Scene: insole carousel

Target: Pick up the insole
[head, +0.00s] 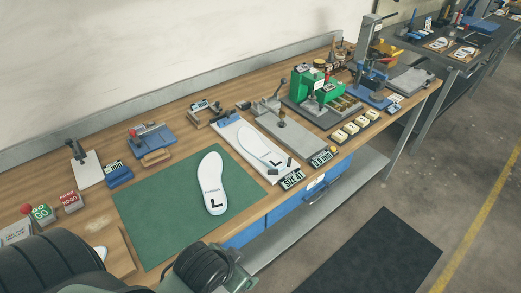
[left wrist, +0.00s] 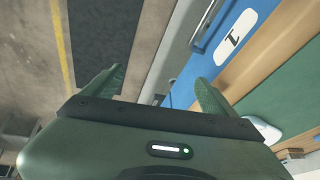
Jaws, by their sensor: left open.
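A white insole (head: 213,180) marked with a black L lies flat on the green mat (head: 155,213) in the head view. A second insole shape with an L shows on a white board (head: 228,135) to the right of the mat. My left gripper (left wrist: 160,74) is open and empty in the left wrist view, its two green fingers apart above the bench's front edge and the floor. A white rounded piece (left wrist: 265,130) on green, likely the insole's end, shows beyond the right finger. My right gripper is not in view.
Red and green buttons (head: 54,208) stand left of the mat. A blue fixture (head: 152,139) is behind it. A grey plate (head: 290,133) and a green machine (head: 312,88) stand farther right. Blue drawers (head: 283,212) and a grey shelf (head: 305,230) are under the bench front.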

